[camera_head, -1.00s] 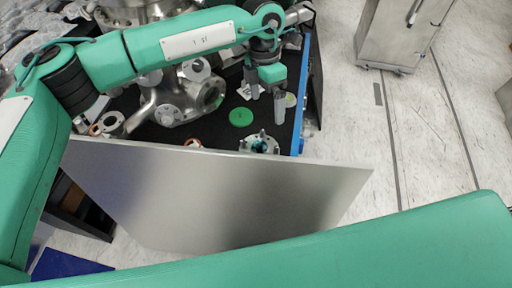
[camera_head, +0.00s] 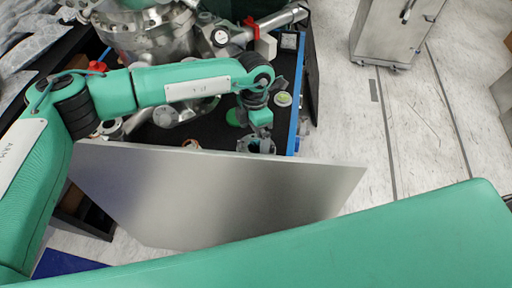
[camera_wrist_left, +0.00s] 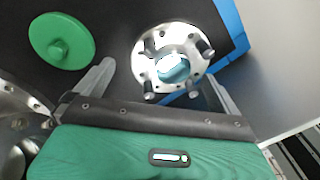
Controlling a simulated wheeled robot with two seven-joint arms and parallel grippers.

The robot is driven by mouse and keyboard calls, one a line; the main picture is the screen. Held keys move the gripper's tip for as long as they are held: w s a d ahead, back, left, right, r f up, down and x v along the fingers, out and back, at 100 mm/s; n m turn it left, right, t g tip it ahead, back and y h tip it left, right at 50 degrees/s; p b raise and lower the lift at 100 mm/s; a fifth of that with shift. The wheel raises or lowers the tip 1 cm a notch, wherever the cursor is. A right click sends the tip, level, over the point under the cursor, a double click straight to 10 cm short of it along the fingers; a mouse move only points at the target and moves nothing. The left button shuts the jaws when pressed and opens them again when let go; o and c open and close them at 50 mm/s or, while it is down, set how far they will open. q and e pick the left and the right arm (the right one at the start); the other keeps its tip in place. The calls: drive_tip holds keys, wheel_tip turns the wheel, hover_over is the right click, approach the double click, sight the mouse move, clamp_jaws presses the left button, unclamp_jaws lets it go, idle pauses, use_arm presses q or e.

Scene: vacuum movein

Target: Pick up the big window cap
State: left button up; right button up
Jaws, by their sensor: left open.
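The big window cap, seen as a round metal flange with a glassy centre and upright studs (camera_wrist_left: 172,62), lies on the black bench top. In the head view the same flange (camera_head: 243,147) is partly hidden by my left gripper and the panel edge. My left gripper (camera_head: 262,139) is above it, pointing down. In the left wrist view its two fingers (camera_wrist_left: 160,84) are spread wide and empty, with the flange ahead of them, nearer the right finger. I cannot tell whether a finger touches it. My right gripper does not show.
A green disc (camera_wrist_left: 62,40) lies left of the flange. A large metal chamber (camera_head: 150,38) stands behind. A grey panel (camera_head: 210,195) rises in front of the bench. A blue edge (camera_head: 295,125) bounds the bench at right. A steel cabinet (camera_head: 395,30) stands farther right.

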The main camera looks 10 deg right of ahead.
use_arm(q)
drive_tip(key=shift+s+a+f, duration=0.1)
drive_tip(key=shift+s+f, duration=0.05)
drive_tip(key=shift+f, duration=0.5)
drive_tip(key=shift+s+f, duration=0.15)
drive_tip(key=shift+f, duration=0.45)
drive_tip(key=c, duration=1.1)
drive_tip(key=shift+o, duration=0.2)
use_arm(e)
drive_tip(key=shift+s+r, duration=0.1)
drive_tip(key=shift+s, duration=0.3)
use_arm(q)
drive_tip(key=shift+r, duration=0.15)
